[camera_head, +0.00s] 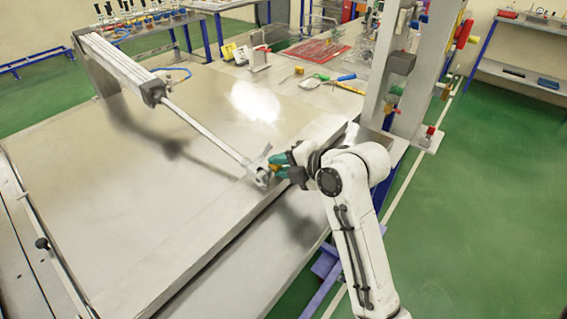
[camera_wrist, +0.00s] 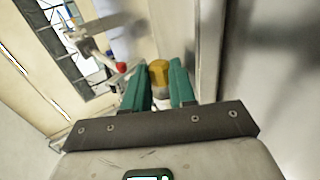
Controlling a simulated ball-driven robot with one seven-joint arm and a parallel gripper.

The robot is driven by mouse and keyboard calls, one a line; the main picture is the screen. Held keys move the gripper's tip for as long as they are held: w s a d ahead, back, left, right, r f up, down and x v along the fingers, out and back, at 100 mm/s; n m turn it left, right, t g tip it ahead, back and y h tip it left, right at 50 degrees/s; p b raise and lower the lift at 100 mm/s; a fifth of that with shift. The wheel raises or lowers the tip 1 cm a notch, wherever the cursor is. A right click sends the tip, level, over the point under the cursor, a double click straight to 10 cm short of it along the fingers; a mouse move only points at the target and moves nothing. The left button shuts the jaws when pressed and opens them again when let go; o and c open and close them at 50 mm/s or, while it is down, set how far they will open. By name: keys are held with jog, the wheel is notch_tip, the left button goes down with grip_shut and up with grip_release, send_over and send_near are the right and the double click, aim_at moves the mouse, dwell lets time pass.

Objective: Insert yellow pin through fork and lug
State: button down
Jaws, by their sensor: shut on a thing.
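My gripper (camera_head: 279,166) is at the rod end of the pneumatic cylinder in the head view. In the wrist view its two green fingers (camera_wrist: 161,88) are shut on the yellow pin (camera_wrist: 158,73), whose rounded end shows between them. The pin is a small yellow spot (camera_head: 275,169) in the head view. The grey fork (camera_head: 262,176) sits at the end of the cylinder's rod, right beside the fingers, near the lid's edge. The lug is too small to tell apart from the fork. I cannot tell whether the pin is inside the holes.
The large grey lid (camera_head: 190,130) lies under the cylinder (camera_head: 122,65) and its rod (camera_head: 205,130). A workbench (camera_head: 340,88) with tools stands behind. A tall grey post (camera_head: 385,75) with coloured parts rises behind my arm. Green floor is clear at the right.

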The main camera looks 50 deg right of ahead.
jog(key=shift+a, duration=0.6)
jog(key=c, duration=1)
grip_release()
jog(key=shift+o, duration=0.8)
jog(key=shift+f, duration=0.15)
jog(key=shift+s+f, duration=0.1)
jog(key=shift+f, duration=0.05)
jog(key=shift+s, duration=0.1)
jog(key=p+v, duration=0.5)
jog(key=v, duration=0.5)
jog(key=shift+r+p, duration=0.4)
jog(key=shift+r, duration=0.2)
